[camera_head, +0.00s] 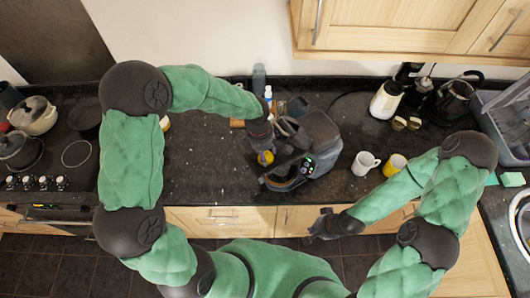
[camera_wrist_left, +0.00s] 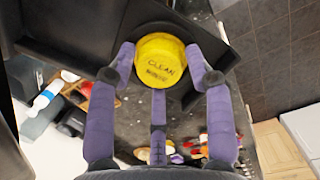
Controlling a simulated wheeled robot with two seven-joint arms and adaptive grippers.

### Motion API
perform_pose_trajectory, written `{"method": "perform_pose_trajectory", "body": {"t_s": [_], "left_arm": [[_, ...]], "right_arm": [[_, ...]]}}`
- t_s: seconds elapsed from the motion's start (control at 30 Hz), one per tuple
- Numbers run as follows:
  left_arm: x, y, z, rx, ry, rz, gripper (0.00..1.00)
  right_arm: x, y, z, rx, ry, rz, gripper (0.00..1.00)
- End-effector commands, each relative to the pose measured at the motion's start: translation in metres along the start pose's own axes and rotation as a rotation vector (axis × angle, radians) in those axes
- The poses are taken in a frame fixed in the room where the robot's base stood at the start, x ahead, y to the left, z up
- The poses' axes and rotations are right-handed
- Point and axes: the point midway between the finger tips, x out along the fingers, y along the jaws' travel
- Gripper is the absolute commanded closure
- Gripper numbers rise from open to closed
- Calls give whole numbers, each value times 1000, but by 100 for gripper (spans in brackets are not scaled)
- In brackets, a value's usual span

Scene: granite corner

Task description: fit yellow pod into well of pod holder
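The yellow pod (camera_head: 266,157) is at the fingertips of my left gripper (camera_head: 264,148), just left of the dark coffee machine (camera_head: 318,140). In the left wrist view the pod (camera_wrist_left: 160,59) has a round face with dark lettering reading "CLEAN". The fingers of my left gripper (camera_wrist_left: 160,70) close on both its sides. A black part (camera_wrist_left: 225,40) of the machine lies behind and beside the pod. I cannot clearly make out the pod holder or its well. My right gripper (camera_head: 324,225) is low, in front of the counter edge and away from the pod; its fingers are too small to read.
A white mug (camera_head: 365,163) and a yellow mug (camera_head: 396,163) stand right of the machine. A stove with pots is far left. The counter (camera_head: 205,180) left of the machine is clear.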

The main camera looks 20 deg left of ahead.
Motion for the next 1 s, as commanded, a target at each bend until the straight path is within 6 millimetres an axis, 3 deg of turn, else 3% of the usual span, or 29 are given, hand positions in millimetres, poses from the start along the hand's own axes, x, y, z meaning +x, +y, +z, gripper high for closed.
{"method": "perform_pose_trajectory", "body": {"t_s": [0.47, 1.0], "left_arm": [[-7, -1, 0, 1, 1, -4, 48], [-107, 0, 0, 1, 0, 0, 48]], "right_arm": [[-9, -3, 0, 0, 0, 0, 100], [6, 2, 0, 0, 0, 0, 100]]}}
